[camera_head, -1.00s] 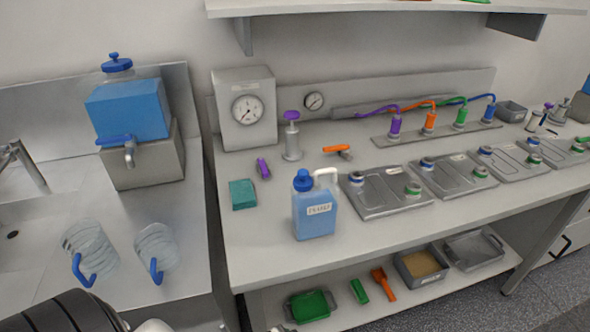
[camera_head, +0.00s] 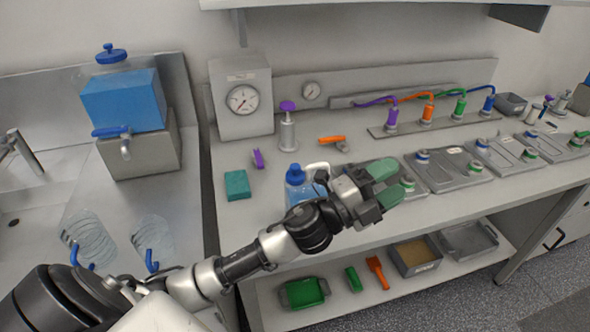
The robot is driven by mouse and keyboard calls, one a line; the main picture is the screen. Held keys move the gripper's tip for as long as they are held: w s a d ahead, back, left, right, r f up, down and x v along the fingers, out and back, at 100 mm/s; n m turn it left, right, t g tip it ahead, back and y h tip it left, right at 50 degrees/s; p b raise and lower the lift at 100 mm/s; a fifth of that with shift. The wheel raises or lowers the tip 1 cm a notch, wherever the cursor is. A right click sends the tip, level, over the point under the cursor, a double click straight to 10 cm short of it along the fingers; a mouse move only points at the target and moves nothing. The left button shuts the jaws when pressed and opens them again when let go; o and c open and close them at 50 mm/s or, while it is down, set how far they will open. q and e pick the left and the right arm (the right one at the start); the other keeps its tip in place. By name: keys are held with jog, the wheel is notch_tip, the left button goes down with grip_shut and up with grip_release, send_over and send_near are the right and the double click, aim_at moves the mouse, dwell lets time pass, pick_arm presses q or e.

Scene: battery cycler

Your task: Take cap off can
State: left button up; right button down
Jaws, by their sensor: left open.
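The can (camera_head: 301,193) is a light blue jug with a white handle, standing upright on the bench. Its blue cap (camera_head: 295,174) sits on top at the left of the handle. My left arm crosses in front of the can and hides its lower part and label. My left gripper (camera_head: 385,183) is open, with green fingertips, to the right of the can and over the front of the nearest grey battery tray. It is apart from the cap and holds nothing. My right gripper is not in view.
A teal sponge (camera_head: 237,185) and a purple clip (camera_head: 258,158) lie left of the can. A purple-topped pump (camera_head: 288,128) and an orange-handled valve (camera_head: 333,140) stand behind it. Grey trays (camera_head: 450,168) line the right side. A lower shelf holds a green tray (camera_head: 304,292).

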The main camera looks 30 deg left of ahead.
pick_arm(q)
jog(key=s+d+r+m+g+h, duration=0.1)
jog(key=d+r+m+g+h, duration=0.15)
jog(key=m+g, duration=0.35)
jog(key=d+r+m+g+h, duration=0.1)
jog(key=m+g+h, duration=0.2)
jog(key=m+g, duration=0.35)
jog(key=m+g+y, duration=0.5)
jog(key=m+y, duration=0.4)
jog(key=y, duration=0.9)
send_near(295, 165)
notch_tip(295, 165, down, 4)
jog(key=shift+a+r+p, duration=0.1)
jog(key=shift+a+p, duration=0.1)
jog(key=shift+p, duration=0.65)
jog(key=shift+d+f+p, duration=0.2)
jog(key=shift+f+p, duration=0.25)
jog(key=shift+f, duration=0.15)
jog(key=f, duration=0.1)
jog(key=f+p, duration=0.1)
jog(key=f, duration=0.1)
jog(key=shift+w+d+f, duration=0.15)
jog(key=shift+d+f, duration=0.1)
jog(key=shift+d, duration=0.1)
jog(key=shift+f+p, duration=0.3)
jog(key=shift+f, duration=0.1)
